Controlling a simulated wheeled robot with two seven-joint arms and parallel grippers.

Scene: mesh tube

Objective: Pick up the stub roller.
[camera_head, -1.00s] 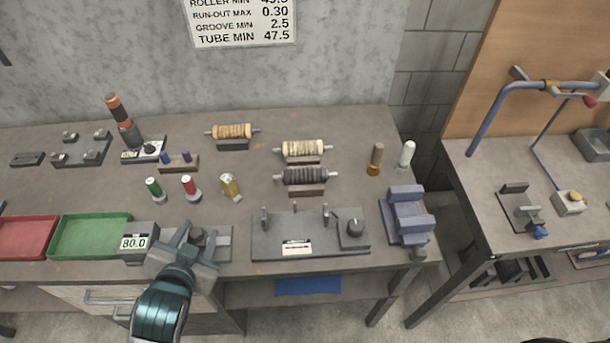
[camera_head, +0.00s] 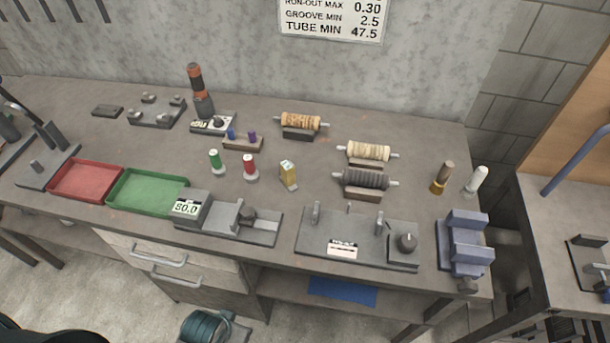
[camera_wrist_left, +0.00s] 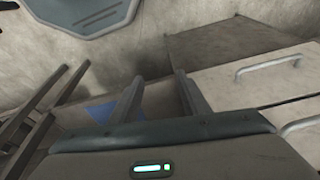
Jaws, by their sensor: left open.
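Three rollers with shaft ends rest on small stands: a tan one (camera_head: 301,121), a cream one (camera_head: 368,152) and a dark ribbed one (camera_head: 365,180). A short dark round piece (camera_head: 248,214) sits on the grey fixture beside the 80.0 display (camera_head: 187,208). I cannot tell which of these is the stub roller. My left gripper shows in the left wrist view (camera_wrist_left: 157,88), open, with nothing between its fingers. Its teal arm is at the bottom of the head view, below the bench front and apart from the rollers. My right gripper is not in view.
A red tray (camera_head: 86,196) and a green tray (camera_head: 148,209) are at the left front. A long grey fixture (camera_head: 325,255) and a blue-grey vise (camera_head: 463,262) are at the right front. Drawers (camera_head: 170,262) are under the bench. Small coloured cylinders stand mid-bench.

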